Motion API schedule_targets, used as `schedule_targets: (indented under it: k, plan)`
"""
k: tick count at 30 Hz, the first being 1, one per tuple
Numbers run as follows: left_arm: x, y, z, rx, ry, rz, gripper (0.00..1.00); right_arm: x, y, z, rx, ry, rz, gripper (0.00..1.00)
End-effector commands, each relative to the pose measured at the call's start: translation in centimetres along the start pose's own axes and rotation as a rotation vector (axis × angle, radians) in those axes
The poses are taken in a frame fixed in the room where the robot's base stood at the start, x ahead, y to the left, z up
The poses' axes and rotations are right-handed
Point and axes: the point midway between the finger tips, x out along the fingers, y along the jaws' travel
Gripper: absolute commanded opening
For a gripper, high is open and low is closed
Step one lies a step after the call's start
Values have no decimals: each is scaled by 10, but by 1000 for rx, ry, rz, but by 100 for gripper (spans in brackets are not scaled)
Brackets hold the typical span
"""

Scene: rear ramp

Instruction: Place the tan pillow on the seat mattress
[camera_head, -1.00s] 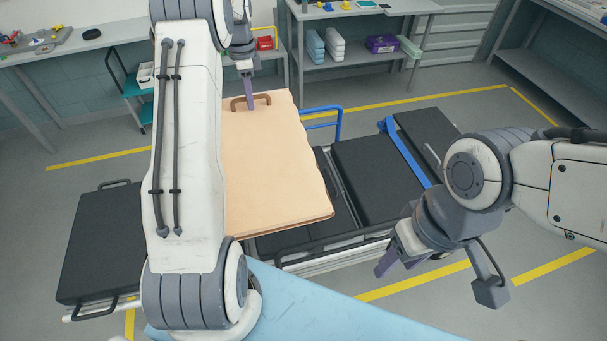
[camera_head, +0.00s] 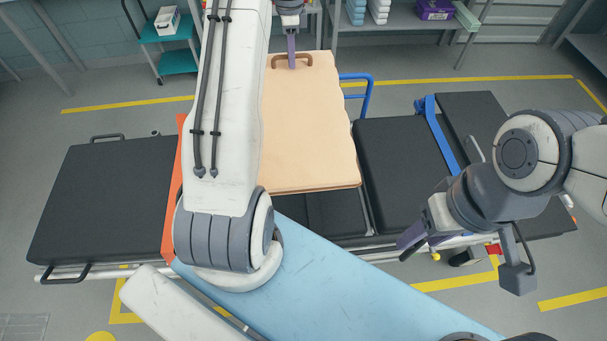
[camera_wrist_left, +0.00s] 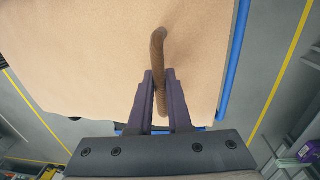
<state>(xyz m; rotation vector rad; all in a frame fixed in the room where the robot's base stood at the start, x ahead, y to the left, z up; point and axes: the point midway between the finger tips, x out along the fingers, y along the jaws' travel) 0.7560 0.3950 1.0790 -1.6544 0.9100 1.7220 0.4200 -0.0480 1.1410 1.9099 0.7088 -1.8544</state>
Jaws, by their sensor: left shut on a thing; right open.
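The tan pillow (camera_head: 310,125) is a large flat slab with a brown handle (camera_head: 291,60) at its far edge. My left gripper (camera_head: 291,58) is shut on that handle; the left wrist view shows its purple fingers (camera_wrist_left: 160,85) around it. The pillow overlaps the middle of a stretcher with black mattress sections; whether it touches them I cannot tell. A dark section (camera_head: 322,215) shows below its near edge and another (camera_head: 395,160) to its right. Which one is the seat mattress is not clear. My left forearm hides the pillow's left part. My right gripper (camera_head: 412,243) is open and empty near the stretcher's front rail.
A long black mattress section (camera_head: 105,200) extends left. An orange panel (camera_head: 171,205) stands left of the pillow. A blue bar (camera_head: 366,100) rises behind it, and a blue strap (camera_head: 437,135) crosses the right part. Shelves (camera_head: 400,25) stand at the back.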

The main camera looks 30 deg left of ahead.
Motion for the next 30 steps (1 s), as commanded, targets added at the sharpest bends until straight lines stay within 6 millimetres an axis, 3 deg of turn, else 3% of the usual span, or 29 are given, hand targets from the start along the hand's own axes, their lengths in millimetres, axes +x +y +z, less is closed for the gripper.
schedule_targets:
  k: [1, 9, 15, 19, 26, 30]
  plan:
    - [26, -2, 0, 0, 0, 2, 0, 24, 2, 1, 0, 0, 0, 50]
    - [114, -9, 0, 0, 0, 2, 0, 101, 7, 6, 2, 0, 0, 50]
    - [152, -12, 0, 0, 0, 2, 0, 132, 10, 7, 4, 0, 0, 50]
    - [159, -13, 0, 0, -1, 9, 0, 135, 10, 7, 4, 0, 0, 50]
    - [157, -13, 1, 0, -7, 102, 0, 113, 8, 6, 4, 0, 0, 50]
    - [178, -14, 2, 1, -8, 121, 0, 111, 8, 6, 4, 0, 0, 50]
